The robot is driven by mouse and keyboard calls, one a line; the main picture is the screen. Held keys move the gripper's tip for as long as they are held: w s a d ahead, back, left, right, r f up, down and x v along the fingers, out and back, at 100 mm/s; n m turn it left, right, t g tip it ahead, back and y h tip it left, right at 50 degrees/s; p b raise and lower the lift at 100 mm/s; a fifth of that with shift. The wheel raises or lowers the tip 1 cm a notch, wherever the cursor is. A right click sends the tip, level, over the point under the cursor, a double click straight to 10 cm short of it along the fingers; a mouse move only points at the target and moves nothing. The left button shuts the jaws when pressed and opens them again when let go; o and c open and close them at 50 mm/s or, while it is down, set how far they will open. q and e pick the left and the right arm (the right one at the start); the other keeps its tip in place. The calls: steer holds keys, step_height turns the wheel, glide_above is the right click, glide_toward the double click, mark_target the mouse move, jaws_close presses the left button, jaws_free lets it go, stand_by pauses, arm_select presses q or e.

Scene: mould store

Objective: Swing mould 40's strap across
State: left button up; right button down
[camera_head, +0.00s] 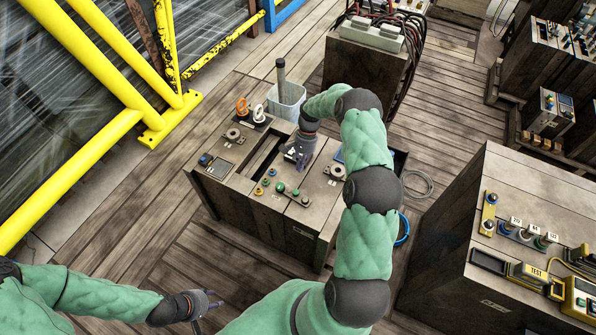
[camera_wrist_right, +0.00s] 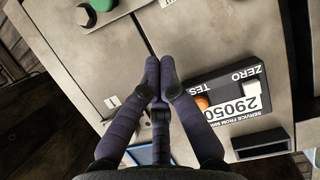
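No strap or mould marked 40 can be told apart for certain. My right gripper (camera_head: 299,153) is over the top of the middle wooden cabinet (camera_head: 262,215). My left gripper (camera_head: 207,305) is at the lower left above the floor, fingers apart and empty.
The right cabinet (camera_head: 535,195) carries several small white number tags, too small to read surely, and a yellow TEST device (camera_head: 533,271). A pale bin (camera_head: 287,104) stands behind the middle cabinet. Yellow rails (camera_head: 95,60) bound the left. Plank floor (camera_head: 445,110) lies between the cabinets.

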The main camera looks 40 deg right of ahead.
steer(key=p+v, duration=0.1)
steer(key=v, duration=0.5)
steer(key=shift+d+f, duration=0.1)
steer(key=shift+d, duration=0.1)
steer(key=shift+s, duration=0.1)
